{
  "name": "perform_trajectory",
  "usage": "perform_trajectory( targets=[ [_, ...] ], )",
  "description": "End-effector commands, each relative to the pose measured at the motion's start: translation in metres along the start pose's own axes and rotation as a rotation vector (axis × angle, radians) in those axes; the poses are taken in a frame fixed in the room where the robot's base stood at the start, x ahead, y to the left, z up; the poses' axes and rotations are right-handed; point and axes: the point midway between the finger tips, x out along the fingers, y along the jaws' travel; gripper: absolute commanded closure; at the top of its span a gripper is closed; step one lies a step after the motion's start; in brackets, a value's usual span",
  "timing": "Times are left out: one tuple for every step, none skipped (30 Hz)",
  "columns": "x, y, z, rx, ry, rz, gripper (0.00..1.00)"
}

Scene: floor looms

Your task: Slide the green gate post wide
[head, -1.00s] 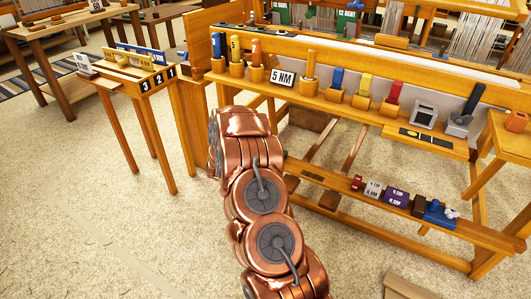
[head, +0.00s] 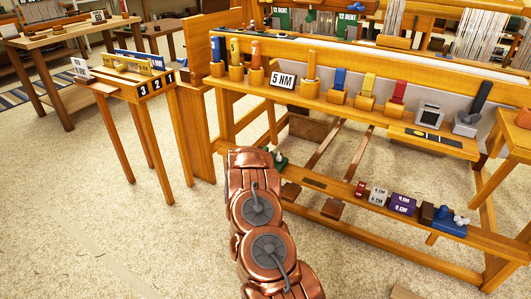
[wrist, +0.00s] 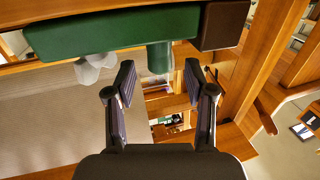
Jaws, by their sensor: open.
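A green block (wrist: 110,34) spans the upper left of the wrist view. A short green post (wrist: 159,57) sticks out from it, beside a dark brown block (wrist: 222,25). My gripper (wrist: 159,82) is open and empty. The post's free end lies close to the gap between the fingertips, one finger to each side; I cannot tell if either touches it. In the head view a small green piece (head: 281,161) shows at the left end of the loom's lower rail, just past my arm. My fingers are hidden there.
Pale rounded knobs (wrist: 94,66) sit beside the green block. The lower rail (head: 330,190) also carries a red block (head: 360,189), a purple block (head: 403,203) and a blue piece (head: 449,221).

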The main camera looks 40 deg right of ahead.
Motion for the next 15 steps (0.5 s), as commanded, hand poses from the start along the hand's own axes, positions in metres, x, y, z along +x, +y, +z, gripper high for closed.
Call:
perform_trajectory(
  targets=[
    [0.007, 0.001, 0.001, 0.001, 0.005, 0.002, 0.46],
    [0.012, 0.001, 0.001, 0.001, 0.006, 0.002, 0.46],
    [0.017, 0.001, 0.001, 0.001, 0.005, 0.002, 0.46],
    [0.02, 0.001, 0.001, 0.001, 0.003, 0.001, 0.46],
    [0.023, 0.001, 0.002, 0.0, 0.001, 0.001, 0.46],
    [0.027, 0.001, 0.003, 0.0, 0.001, 0.001, 0.46],
    [0.029, 0.001, 0.002, 0.0, 0.001, 0.001, 0.46],
    [0.032, 0.001, 0.002, 0.0, 0.002, 0.001, 0.46],
    [0.035, 0.001, 0.001, 0.0, 0.003, 0.002, 0.46],
    [0.037, 0.001, 0.001, 0.0, 0.003, 0.002, 0.46],
    [0.038, 0.001, 0.001, 0.0, 0.002, 0.001, 0.46],
    [0.04, 0.001, 0.0, 0.0, 0.002, 0.001, 0.46],
    [0.04, 0.001, 0.0, 0.0, 0.001, 0.001, 0.46],
    [0.041, 0.001, 0.0, 0.0, 0.0, 0.001, 0.46],
    [0.041, 0.001, 0.0, 0.0, 0.0, 0.001, 0.46]
  ],
)
